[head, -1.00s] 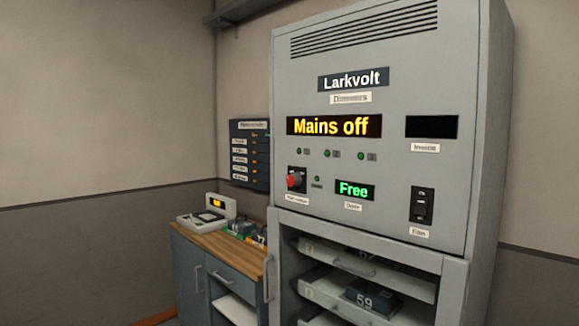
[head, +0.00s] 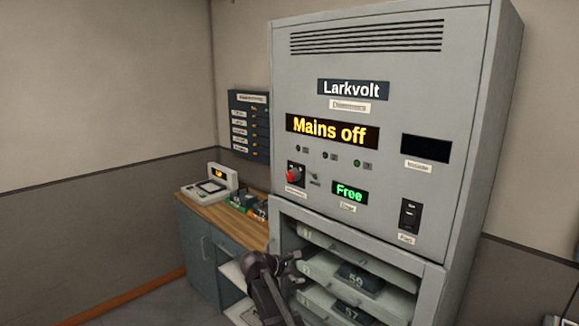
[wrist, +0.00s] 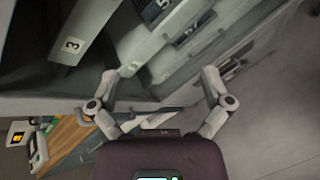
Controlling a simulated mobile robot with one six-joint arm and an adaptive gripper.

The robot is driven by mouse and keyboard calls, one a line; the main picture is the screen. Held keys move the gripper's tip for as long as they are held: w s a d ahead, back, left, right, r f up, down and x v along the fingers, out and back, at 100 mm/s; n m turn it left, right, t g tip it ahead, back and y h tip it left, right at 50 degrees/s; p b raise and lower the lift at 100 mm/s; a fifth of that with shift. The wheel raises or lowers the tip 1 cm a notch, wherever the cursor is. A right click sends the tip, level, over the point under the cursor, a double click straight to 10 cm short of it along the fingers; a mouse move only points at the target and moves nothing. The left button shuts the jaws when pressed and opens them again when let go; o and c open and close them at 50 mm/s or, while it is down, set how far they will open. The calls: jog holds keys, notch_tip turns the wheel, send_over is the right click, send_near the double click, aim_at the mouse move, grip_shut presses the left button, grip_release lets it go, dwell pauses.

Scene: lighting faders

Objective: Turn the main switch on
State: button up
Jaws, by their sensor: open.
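The main switch (head: 293,174) is a red knob on a dark plate at the lower left of the grey Larkvolt cabinet's front (head: 268,42). The amber display (head: 332,131) above it reads "Mains off". My gripper (head: 300,262) is below the red knob, in front of the cabinet's shelves and apart from the knob. In the wrist view my gripper (wrist: 160,80) has its fingers spread wide with nothing between them. The red knob does not show in the wrist view.
A green display (head: 350,193) reads "Free". A black rocker switch (head: 410,215) is at the lower right. Numbered modules, one marked 59 (head: 358,278), sit on the open shelves. A wooden-topped bench (head: 205,208) with a small device (head: 210,187) stands left.

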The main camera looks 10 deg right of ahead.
aim_at(289, 177)
jog(key=w+a+r+n+t+h+p, duration=0.1)
jog(key=w+a+r+n+p, duration=0.2)
jog(key=r, duration=0.5)
jog(key=w+a+r+n+t+h+p, duration=0.1)
jog(key=w+a+r+n+t+p, duration=0.1)
jog(key=r+p, duration=0.4)
jog(key=w+a+r+n+t+h+p, duration=0.1)
jog(key=w+a+r+n+p, duration=0.3)
jog(key=r, duration=0.7)
jog(key=shift+w+a+t+h+p, duration=0.3)
jog(key=shift+w+a+t+p, duration=0.35)
jog(key=shift+w, duration=0.5)
jog(key=x, duration=1.3)
jog(key=shift+w+d+f, duration=0.1)
jog(key=shift+w+d, duration=0.1)
jog(key=shift+d, duration=0.1)
jog(key=c, duration=1.2)
